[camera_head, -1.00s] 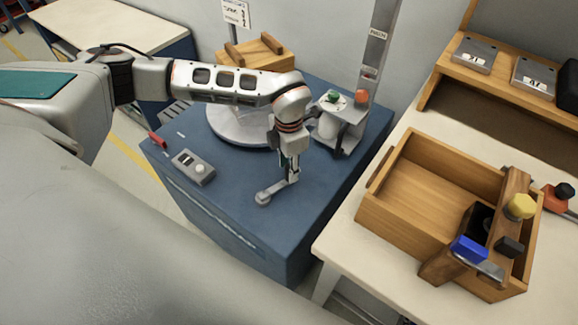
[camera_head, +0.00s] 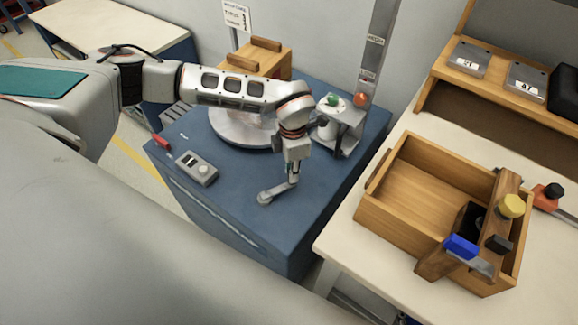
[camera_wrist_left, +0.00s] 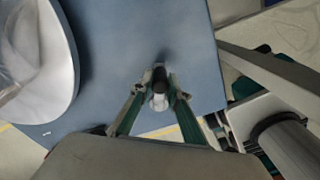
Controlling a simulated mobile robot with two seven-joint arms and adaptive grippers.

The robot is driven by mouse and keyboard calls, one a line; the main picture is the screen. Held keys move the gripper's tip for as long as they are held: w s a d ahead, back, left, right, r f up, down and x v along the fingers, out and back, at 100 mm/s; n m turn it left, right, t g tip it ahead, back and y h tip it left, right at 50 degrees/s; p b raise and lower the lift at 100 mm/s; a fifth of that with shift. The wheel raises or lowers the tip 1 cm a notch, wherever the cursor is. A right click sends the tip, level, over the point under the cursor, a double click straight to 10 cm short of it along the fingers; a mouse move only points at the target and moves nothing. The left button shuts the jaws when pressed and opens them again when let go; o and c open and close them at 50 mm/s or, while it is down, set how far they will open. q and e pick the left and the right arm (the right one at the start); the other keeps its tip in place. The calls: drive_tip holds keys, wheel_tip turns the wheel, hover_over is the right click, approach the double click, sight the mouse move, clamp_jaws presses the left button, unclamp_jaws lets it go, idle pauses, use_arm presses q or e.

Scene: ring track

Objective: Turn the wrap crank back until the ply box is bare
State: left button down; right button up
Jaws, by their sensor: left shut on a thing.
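The ply box (camera_head: 272,66) stands on the pale round turntable (camera_head: 228,128) on the blue machine. Its upper part with two wooden bars looks bare; my left arm hides its lower part. In the left wrist view a glossy, translucent surface (camera_wrist_left: 22,45) shows above the turntable's disc; I cannot tell how much film is on the box. The wrap crank (camera_head: 276,193) sits at the machine's front right. My left gripper (camera_head: 293,177) points down and is shut on the crank's upright handle, which shows dark-topped between the fingers in the wrist view (camera_wrist_left: 160,82). My right gripper is out of view.
A grey control box (camera_head: 197,168) and a red-handled item (camera_head: 161,140) lie on the machine's left. A mast (camera_head: 376,55) and a carriage with green and orange knobs (camera_head: 345,122) stand behind the gripper. A wooden tray (camera_head: 398,230) with tools is on the right bench.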

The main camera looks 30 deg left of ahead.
use_arm(q)
drive_tip(key=c, duration=2.2)
unclamp_jaws()
drive_tip(key=shift+s+d, duration=0.2)
drive_tip(key=shift+o, duration=1.4)
drive_tip(key=shift+w+a, duration=0.1)
wheel_tip(320, 180, up, 12)
